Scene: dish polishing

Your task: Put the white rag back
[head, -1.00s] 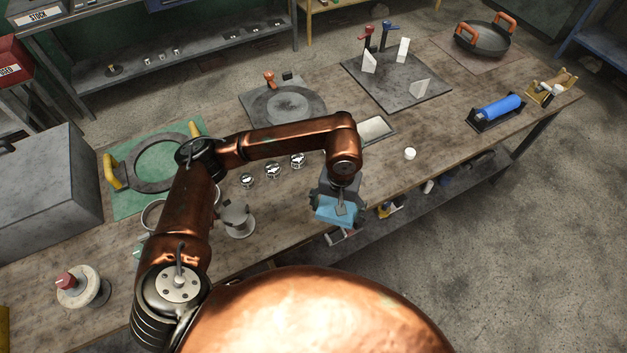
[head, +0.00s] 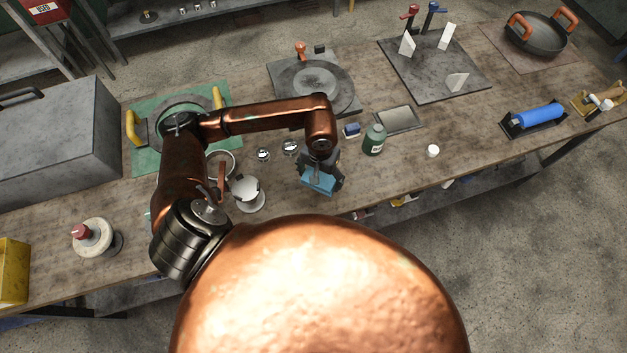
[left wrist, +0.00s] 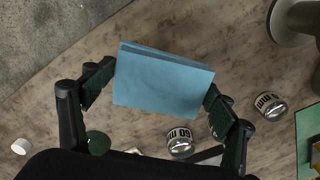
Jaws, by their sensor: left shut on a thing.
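My left gripper (head: 320,172) is shut on a light-blue, flat-faced block or folded cloth (head: 318,183). It holds this above the front part of the workbench (head: 390,168). In the left wrist view the blue piece (left wrist: 163,80) sits between the two dark fingers of the gripper (left wrist: 160,92), one at each side. I cannot make out a white rag in either view. A small white round thing (head: 433,151) stands on the bench to the right, and it also shows in the left wrist view (left wrist: 21,146). My right gripper is not in view.
A green bottle (head: 374,140), a small blue item (head: 351,130) and a shallow grey tray (head: 398,119) are right of the gripper.

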